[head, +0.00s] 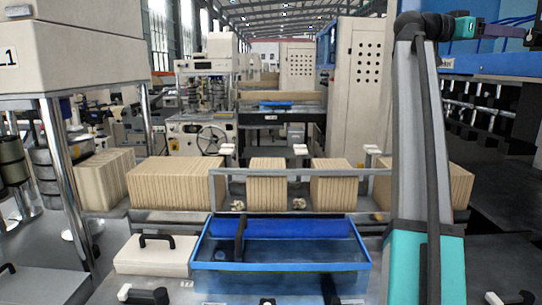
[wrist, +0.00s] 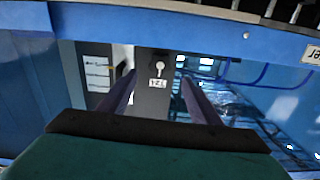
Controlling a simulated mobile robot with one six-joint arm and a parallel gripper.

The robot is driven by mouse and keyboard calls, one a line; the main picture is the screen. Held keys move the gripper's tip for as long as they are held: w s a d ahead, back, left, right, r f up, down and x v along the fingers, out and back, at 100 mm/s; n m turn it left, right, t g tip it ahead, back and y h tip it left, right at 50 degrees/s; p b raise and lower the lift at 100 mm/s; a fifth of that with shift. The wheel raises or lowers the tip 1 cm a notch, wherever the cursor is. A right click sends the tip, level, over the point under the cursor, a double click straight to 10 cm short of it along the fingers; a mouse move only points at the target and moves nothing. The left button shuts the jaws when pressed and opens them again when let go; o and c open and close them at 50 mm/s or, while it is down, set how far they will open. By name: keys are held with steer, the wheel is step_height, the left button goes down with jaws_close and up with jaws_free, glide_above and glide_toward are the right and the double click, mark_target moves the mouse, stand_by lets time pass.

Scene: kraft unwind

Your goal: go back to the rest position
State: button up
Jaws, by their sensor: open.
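In the wrist view my gripper (wrist: 158,76) is open. Its two dark purple fingers stand apart with nothing between them. Beyond them is a blue machine frame (wrist: 250,38) with a dark grey panel that carries a label and a key-like knob (wrist: 180,63). In the head view my arm rises on the right and bends at the top toward the right. Its end lies in front of the blue machine (head: 490,64) at the upper right, well above the bench. No held object shows.
A blue open tray (head: 280,266) sits at the front middle, beside a pale lidded box (head: 155,255) with a black handle. Several stacks of brown kraft sheets (head: 177,183) stand behind a grey rail (head: 290,172). A beige machine (head: 70,45) stands at the left.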

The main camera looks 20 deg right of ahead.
mark_target(529, 37)
steer(key=p+x, duration=0.2)
steer(key=x, duration=0.6)
steer(key=shift+r, duration=0.1)
steer(key=shift+d+n, duration=0.1)
steer(key=shift+n, duration=0.7)
steer(key=shift+n+p, duration=0.9)
steer(key=shift+n, duration=0.3)
steer(key=shift+w+n+p, duration=0.1)
steer(key=shift+n+p, duration=0.2)
steer(key=shift+p, duration=0.05)
steer(key=shift+f, duration=0.25)
